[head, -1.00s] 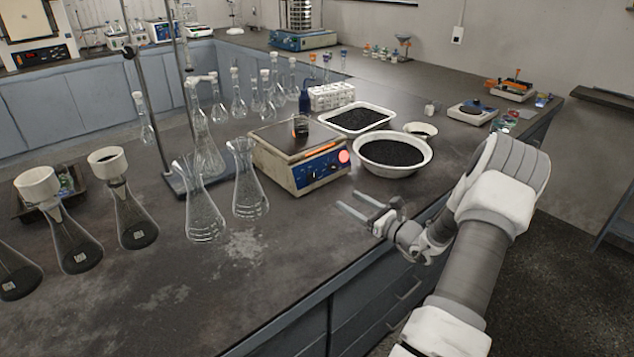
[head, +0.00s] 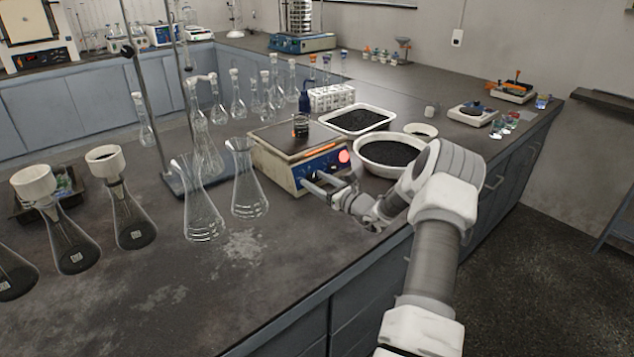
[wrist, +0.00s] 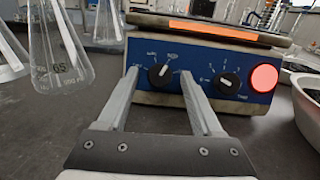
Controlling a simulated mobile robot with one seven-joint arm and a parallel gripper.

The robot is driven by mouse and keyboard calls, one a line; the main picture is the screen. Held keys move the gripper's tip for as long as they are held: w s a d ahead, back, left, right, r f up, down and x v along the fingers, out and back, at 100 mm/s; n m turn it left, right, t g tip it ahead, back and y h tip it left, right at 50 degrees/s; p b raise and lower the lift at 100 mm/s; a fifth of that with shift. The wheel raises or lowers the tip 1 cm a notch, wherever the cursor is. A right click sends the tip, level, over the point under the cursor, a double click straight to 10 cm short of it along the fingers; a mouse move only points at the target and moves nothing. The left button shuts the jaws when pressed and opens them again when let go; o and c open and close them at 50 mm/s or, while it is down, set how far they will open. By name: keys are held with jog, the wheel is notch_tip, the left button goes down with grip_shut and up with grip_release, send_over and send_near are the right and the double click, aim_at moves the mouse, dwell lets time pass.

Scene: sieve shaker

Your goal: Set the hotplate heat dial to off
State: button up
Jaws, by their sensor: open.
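The hotplate (head: 290,152) stands on the bench, with a blue front panel facing my gripper. In the wrist view, the panel (wrist: 205,58) carries a left black dial (wrist: 160,75), a right black dial (wrist: 228,84) and a lit red lamp (wrist: 264,78). The left dial's white mark points to the upper right; the right dial's points to the upper left. The lettering is too small to tell which dial is heat. My gripper (head: 312,178) is open and empty in front of the panel; its fingers (wrist: 159,82) appear on either side of the left dial. Contact cannot be told.
A beaker (head: 300,125) of dark material stands on the hotplate's top. Empty glass flasks (head: 248,185) stand to its left. A white bowl of black grains (head: 392,158) and a white tray (head: 357,118) are to its right. The bench front is clear.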

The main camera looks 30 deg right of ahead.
grip_shut()
